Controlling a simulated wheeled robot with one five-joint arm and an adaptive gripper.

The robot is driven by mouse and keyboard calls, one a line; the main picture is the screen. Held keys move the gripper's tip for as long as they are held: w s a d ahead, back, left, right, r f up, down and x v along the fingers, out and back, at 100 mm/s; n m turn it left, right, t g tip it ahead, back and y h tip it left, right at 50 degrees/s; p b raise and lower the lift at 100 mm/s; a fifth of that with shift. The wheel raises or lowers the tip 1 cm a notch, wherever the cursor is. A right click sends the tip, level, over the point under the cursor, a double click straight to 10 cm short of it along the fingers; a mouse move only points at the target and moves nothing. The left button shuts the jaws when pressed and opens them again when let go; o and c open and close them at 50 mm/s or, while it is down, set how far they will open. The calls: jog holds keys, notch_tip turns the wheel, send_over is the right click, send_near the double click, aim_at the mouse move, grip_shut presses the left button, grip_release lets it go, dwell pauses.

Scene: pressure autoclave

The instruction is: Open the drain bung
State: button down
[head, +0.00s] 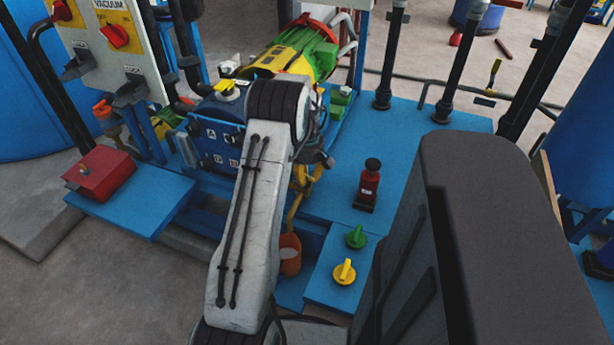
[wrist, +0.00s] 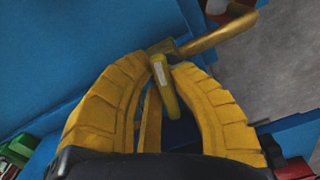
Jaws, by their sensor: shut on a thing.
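In the wrist view the ribbed yellow fingers of my gripper (wrist: 163,64) close around a small yellow handle (wrist: 164,87) with a pale label. The handle sits at the end of a brass-coloured pipe (wrist: 215,35) that runs to the upper right. I take this to be the drain bung, but its seat is hidden by the fingers. In the head view my gripper (head: 301,182) shows only partly, low beside the blue tank (head: 214,150), behind my arm. The handle cannot be made out there.
An orange bucket (head: 290,255) stands below my gripper. A green knob (head: 356,236), a yellow knob (head: 344,272) and a red-and-black bottle-like object (head: 369,186) are on the blue platform (head: 330,208) to the right. A red box (head: 100,173) is at the left.

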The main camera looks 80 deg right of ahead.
jog(key=c, duration=1.1)
grip_release()
jog(key=shift+m, duration=0.3)
jog(key=m, duration=0.5)
jog(key=shift+a, duration=0.2)
notch_tip(320, 180, up, 12)
jog(key=shift+w+d+f+m+b, duration=0.25)
jog(key=shift+w+d+m+b, duration=0.05)
jog(key=shift+d, duration=0.15)
